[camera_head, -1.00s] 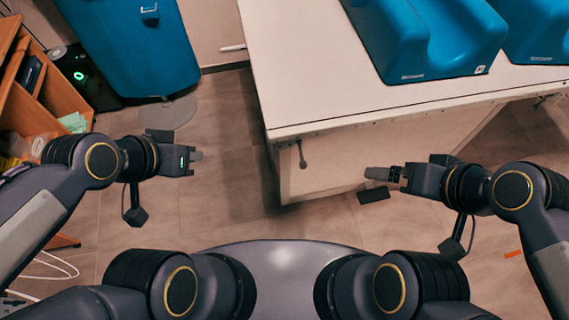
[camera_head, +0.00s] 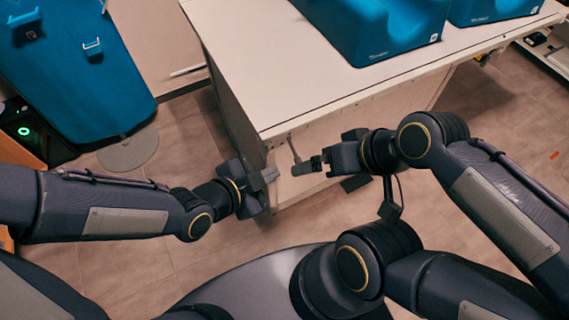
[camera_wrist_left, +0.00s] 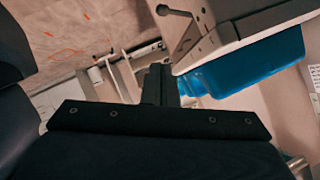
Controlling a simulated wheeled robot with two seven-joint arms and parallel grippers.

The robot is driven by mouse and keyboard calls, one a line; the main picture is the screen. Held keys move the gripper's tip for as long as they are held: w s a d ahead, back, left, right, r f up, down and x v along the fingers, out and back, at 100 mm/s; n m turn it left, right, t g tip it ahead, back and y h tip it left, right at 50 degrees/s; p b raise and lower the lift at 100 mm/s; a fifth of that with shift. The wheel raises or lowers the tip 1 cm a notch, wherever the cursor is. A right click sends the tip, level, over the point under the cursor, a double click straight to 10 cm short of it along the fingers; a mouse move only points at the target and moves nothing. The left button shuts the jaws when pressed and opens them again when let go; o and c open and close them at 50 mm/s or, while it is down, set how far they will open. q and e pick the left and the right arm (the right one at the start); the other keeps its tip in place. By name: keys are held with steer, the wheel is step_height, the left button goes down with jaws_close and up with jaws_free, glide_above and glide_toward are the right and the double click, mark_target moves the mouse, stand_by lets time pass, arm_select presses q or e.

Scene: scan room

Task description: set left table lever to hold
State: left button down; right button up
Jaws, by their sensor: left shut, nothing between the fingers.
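The grey table lever (camera_head: 294,149) hangs from the front edge of the white table (camera_head: 262,75), near its left front corner. It points down, slightly tilted. It also shows at the top of the left wrist view (camera_wrist_left: 180,14), with its round knob. My left gripper (camera_head: 272,174) is shut and empty, its tips left of the lever and a little lower, apart from it in the wrist view. My right gripper (camera_head: 298,169) has its tips close by the lever's lower end in the head view; I cannot tell whether they touch, or whether its jaws are open.
Blue padded supports (camera_head: 375,30) lie on the table top. A tall blue panel (camera_head: 75,85) stands on a round base at the left. A dark device with a green light (camera_head: 24,131) is at the far left. Floor is free between me and the table.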

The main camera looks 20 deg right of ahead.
arm_select(q)
steer(key=shift+d, duration=0.1)
glide_above(300, 161)
steer(key=s+a, duration=0.3)
steer(key=a, duration=0.1)
step_height(300, 161, down, 5)
steer(key=f, duration=0.1)
steer(key=w+d+f, duration=0.1)
steer(key=f, duration=0.1)
steer(key=shift+w+d+f+p, duration=0.25)
steer(key=shift+w+f+p, duration=0.15)
steer(key=shift+f+t+b, duration=0.3)
steer(key=shift+f+b, duration=0.1)
steer(key=shift+b, duration=1.05)
steer(key=w+f+m+t+h+b, duration=0.3)
steer(key=w+f+m+t+b, duration=0.1)
steer(key=b, duration=2.2)
steer(key=shift+a+f+m+t+b, duration=0.15)
steer(key=shift+f+m+t+b, duration=0.25)
steer(key=shift+f+m+t, duration=0.85)
